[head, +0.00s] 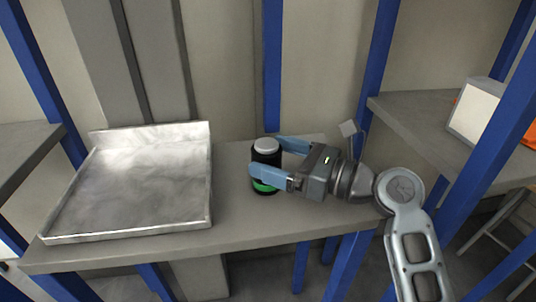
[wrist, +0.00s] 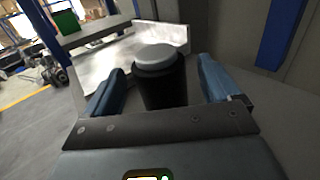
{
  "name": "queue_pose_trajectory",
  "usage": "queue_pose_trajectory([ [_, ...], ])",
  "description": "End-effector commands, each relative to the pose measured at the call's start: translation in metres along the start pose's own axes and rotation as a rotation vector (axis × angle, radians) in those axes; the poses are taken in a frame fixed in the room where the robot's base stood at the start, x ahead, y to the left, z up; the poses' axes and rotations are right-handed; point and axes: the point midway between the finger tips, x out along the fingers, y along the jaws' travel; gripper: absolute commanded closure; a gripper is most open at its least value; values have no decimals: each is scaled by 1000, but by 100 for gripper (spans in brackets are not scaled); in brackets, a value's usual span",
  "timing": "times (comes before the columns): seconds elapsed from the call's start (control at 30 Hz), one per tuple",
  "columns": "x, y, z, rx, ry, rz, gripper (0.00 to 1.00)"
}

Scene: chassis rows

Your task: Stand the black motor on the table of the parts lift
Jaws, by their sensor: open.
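The black motor (head: 265,154), a dark cylinder with a light grey cap and a green band low down, stands upright on the grey shelf. It also shows in the wrist view (wrist: 163,86). My gripper (head: 278,160) is open with its two blue fingers on either side of the motor. In the wrist view the motor stands between the fingers, with gaps visible at both sides. A shiny metal tray (head: 135,180) with raised edges sits on the same shelf to the left. I cannot tell whether it is the parts lift's table.
Blue posts (head: 272,70) rise behind the shelf (head: 240,222) and at both sides. Another shelf at right (head: 430,125) holds a white box (head: 474,110). Bare shelf lies between the tray and the motor. A green bin (wrist: 67,22) stands far off in the wrist view.

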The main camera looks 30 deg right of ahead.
Motion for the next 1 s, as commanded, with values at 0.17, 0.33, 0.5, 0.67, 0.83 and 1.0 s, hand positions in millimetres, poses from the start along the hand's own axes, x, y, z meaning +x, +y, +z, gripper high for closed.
queue_pose_trajectory([
  [0.17,-38,0,0,-1,0,-4,10],
  [0.33,-71,0,0,0,1,-3,10],
  [0.5,-92,0,0,-1,0,-2,10],
  [0.67,-101,1,0,-1,0,1,10],
  [0.83,-101,1,0,-1,0,1,10],
  [1.0,-101,0,0,-1,0,1,10],
])
